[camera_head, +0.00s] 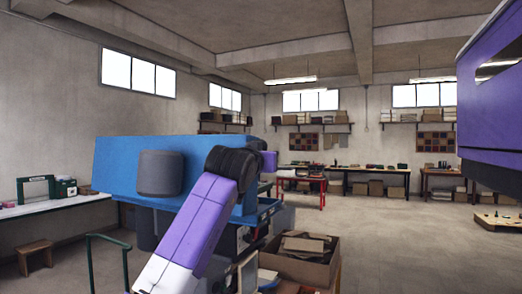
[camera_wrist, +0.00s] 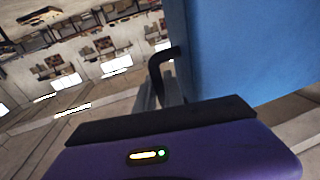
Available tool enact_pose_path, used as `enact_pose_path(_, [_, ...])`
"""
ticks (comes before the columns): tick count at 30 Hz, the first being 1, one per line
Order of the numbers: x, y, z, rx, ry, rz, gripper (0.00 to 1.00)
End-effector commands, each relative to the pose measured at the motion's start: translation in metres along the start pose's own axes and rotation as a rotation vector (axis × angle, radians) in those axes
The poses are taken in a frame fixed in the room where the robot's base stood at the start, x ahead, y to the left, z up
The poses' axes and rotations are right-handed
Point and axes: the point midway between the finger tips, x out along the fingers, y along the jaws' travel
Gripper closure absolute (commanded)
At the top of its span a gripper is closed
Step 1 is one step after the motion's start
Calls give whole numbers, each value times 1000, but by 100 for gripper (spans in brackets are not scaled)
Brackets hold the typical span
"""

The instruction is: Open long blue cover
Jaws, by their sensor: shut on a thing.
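The long blue cover (camera_head: 120,165) stands large in the left middle of the head view, behind my purple arm. Its broad blue face (camera_wrist: 250,50) fills the upper right of the wrist view. A black bent handle (camera_wrist: 160,66) shows beside the cover's left edge there. My gripper (camera_wrist: 163,92) is shut on the handle, with grey fingers showing just above my purple wrist housing. The fingertips and the rest of the handle are partly hidden. In the head view my arm hides part of the cover and the grip itself.
An open cardboard box (camera_head: 300,262) stands right of my arm, low in the picture. A white-topped bench (camera_head: 50,205) with a small stool (camera_head: 35,255) is at the left. A red table (camera_head: 303,180) and workbenches stand farther back. The floor (camera_head: 410,240) to the right is mostly clear.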

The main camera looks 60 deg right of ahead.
Motion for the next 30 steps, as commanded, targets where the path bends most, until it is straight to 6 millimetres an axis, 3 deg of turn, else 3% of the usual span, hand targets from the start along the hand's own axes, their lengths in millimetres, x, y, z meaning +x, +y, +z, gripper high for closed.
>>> enact_pose_path(9, [1,0,1,1,-5,1,100])
enact_pose_path(10, [1,0,1,1,-5,0,85])
enact_pose_path(12, [1,0,1,1,-5,1,78])
enact_pose_path(23, [-1,1,1,1,-4,1,78])
enact_pose_path(30, [-32,0,2,2,1,1,78])
